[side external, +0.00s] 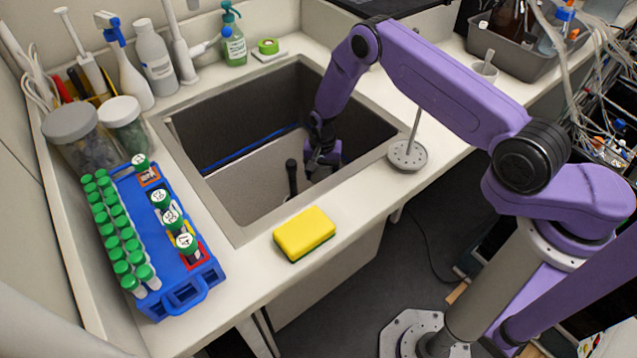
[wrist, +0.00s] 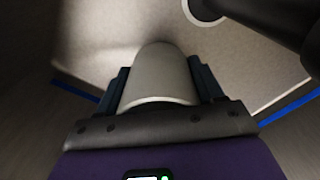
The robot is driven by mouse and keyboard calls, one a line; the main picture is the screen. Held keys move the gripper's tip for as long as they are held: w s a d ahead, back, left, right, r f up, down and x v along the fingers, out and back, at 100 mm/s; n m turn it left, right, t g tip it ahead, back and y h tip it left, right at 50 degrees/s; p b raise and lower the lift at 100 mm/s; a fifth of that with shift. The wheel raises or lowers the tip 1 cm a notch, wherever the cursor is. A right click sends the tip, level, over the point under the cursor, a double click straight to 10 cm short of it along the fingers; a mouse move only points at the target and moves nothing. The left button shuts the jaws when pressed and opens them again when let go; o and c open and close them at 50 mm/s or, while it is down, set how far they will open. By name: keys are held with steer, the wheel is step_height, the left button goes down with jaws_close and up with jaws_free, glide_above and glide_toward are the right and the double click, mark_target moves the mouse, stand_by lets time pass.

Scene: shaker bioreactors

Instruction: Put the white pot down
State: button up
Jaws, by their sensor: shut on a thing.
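My gripper (side external: 322,158) reaches down inside the sink (side external: 225,210), below its rim. In the wrist view my gripper (wrist: 160,85) is shut on a smooth pale grey-white rounded thing, the white pot (wrist: 160,72), with a dark finger on each side of it. The pot points away from the wrist, toward the sink floor (wrist: 110,30). I cannot tell whether it touches the floor. In the side view I cannot make out the pot; my gripper and the sink's shade hide it.
A black upright post (side external: 291,178) stands in the sink beside my gripper; a dark shape (wrist: 270,22) fills the wrist view's top right. A round drain (wrist: 205,8) is near it. A yellow sponge (side external: 304,234) and blue tube rack (side external: 165,235) are on the counter.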

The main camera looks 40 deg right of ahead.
steer(key=shift+f, duration=2.25)
steer(key=shift+f, duration=0.1)
steer(key=o, duration=1.1)
step_height(320, 180, up, 12)
